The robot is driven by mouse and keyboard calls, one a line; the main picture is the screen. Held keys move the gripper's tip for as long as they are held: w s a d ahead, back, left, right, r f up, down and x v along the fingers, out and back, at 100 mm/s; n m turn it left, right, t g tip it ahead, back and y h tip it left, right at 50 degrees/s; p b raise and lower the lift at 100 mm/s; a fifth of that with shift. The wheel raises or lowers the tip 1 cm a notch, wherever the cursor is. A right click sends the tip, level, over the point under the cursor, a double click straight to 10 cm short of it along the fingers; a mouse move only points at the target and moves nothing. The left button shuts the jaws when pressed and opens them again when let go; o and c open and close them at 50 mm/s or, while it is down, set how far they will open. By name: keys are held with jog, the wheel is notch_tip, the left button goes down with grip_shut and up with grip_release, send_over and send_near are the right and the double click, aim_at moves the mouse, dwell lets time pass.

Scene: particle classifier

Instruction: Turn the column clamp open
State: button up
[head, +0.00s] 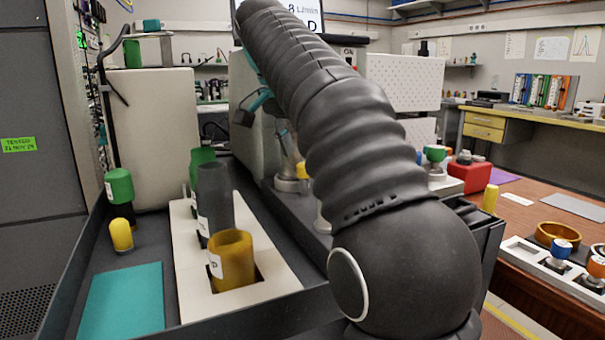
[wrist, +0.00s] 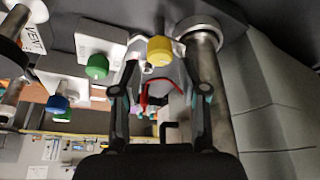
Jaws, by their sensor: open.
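A yellow knob (wrist: 160,50), which looks like the column clamp's handle, sits beside a bright metal column (wrist: 215,100) in the wrist view. A round metal collar (wrist: 200,27) surrounds the column's end. My gripper (wrist: 160,62) is open, with its two fingers on either side of the yellow knob. I cannot tell whether either finger touches it. In the head view, a small yellow knob (head: 302,170) shows near a metal column (head: 288,160), partly behind my arm. My arm hides most of my gripper and the clamp there.
Green knobs (wrist: 97,66) on white blocks stand left of my gripper in the wrist view. A tray at front left holds an amber cup (head: 232,262), a grey cylinder and a teal mat (head: 124,300). A red box (head: 470,174) and wooden bench stand right of my arm.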

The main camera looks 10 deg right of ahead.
aim_at(302, 178)
jog(key=shift+b+x, duration=0.5)
jog(key=shift+x, duration=1.55)
grip_shut()
jog(key=shift+s, duration=0.1)
jog(key=n+t+y+p, duration=0.1)
jog(key=n, duration=0.3)
jog(key=shift+s+r+p, duration=0.1)
jog(key=shift+r+p, duration=0.05)
jog(key=shift+p, duration=0.2)
jog(key=shift+d+n+y+p, duration=0.15)
jog(key=shift+n+y+p, duration=0.55)
jog(key=shift+n, duration=0.9)
